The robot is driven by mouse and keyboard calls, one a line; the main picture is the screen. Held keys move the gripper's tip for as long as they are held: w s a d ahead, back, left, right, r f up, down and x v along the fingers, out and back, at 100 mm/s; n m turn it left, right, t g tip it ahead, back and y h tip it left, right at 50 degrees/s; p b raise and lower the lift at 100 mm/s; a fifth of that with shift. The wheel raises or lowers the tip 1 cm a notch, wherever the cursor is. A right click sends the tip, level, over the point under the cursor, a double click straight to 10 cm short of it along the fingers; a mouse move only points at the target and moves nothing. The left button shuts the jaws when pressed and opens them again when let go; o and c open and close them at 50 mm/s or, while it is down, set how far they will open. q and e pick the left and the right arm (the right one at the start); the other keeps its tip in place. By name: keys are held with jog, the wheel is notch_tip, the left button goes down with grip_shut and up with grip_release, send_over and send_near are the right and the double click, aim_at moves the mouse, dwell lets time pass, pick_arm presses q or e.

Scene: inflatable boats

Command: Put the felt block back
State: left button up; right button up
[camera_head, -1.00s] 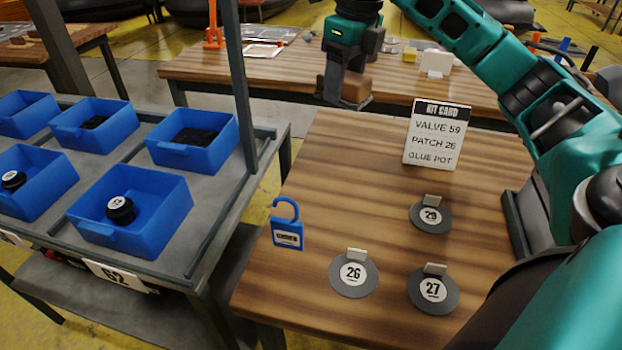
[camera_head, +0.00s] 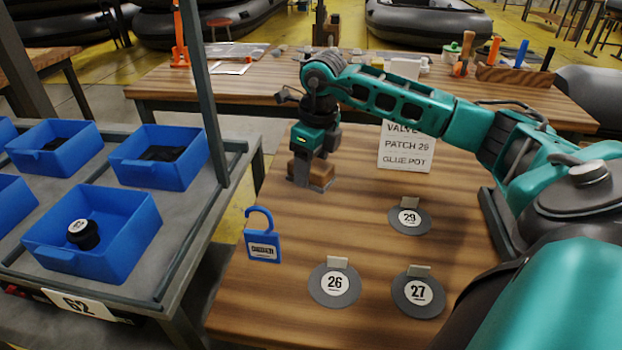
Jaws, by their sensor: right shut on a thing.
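The felt block (camera_head: 312,178), brown with a grey layer on its lower side, is in my right gripper (camera_head: 311,162). The gripper points down and is shut on the block. The block is over the far left part of the near wooden table (camera_head: 350,235), beyond the blue hook tag. I cannot tell whether its underside touches the wood. My left gripper is not in view.
Round patches 26 (camera_head: 335,285), 27 (camera_head: 418,292) and 29 (camera_head: 409,217) lie on the table. The kit card (camera_head: 406,155) stands behind, partly hidden by my arm. A blue hook tag (camera_head: 263,246) is at the left edge. Blue bins (camera_head: 92,262) stand left.

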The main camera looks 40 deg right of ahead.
aim_at(311, 178)
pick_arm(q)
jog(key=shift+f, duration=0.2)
pick_arm(e)
jog(key=shift+f, duration=1.5)
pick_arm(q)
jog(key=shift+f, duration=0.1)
pick_arm(e)
jog(key=shift+f, duration=0.15)
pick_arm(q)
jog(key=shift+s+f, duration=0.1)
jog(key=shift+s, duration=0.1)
pick_arm(e)
jog(key=o, duration=1)
jog(key=shift+r, duration=0.3)
jog(key=r, duration=0.3)
jog(key=s+r+p, duration=0.1)
jog(key=r, duration=0.6)
jog(key=shift+s+d+r, duration=0.15)
jog(key=shift+r, duration=0.15)
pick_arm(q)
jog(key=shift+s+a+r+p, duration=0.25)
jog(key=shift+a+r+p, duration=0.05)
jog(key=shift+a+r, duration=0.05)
pick_arm(e)
jog(key=shift+r, duration=0.5)
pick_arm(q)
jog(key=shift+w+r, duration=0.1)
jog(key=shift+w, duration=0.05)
